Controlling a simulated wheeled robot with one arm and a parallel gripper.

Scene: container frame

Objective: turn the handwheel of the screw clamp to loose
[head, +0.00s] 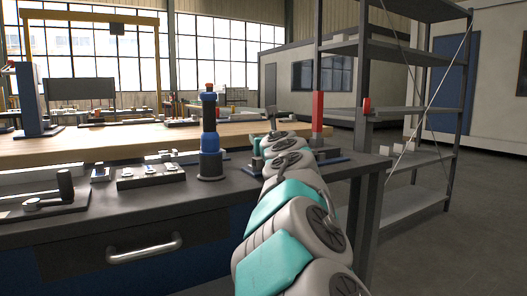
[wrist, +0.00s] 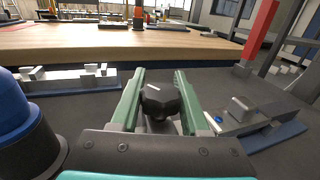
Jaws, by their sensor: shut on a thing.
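In the wrist view, my gripper (wrist: 160,103) has its two green fingers on either side of a black lobed handwheel (wrist: 160,103), shut on it. A pale mark shows on top of the handwheel. The rest of the screw clamp below the handwheel is mostly hidden by the wheel and my gripper. In the head view, my arm reaches over the dark bench to its far side and hides the handwheel and most of the clamp.
A blue and black post (head: 210,135) stands left of my arm; it shows close by in the wrist view (wrist: 22,125). A fixture on a blue base (wrist: 245,118) lies right of my gripper. A red-topped post (head: 317,115) stands behind. A wooden table (head: 120,142) lies beyond.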

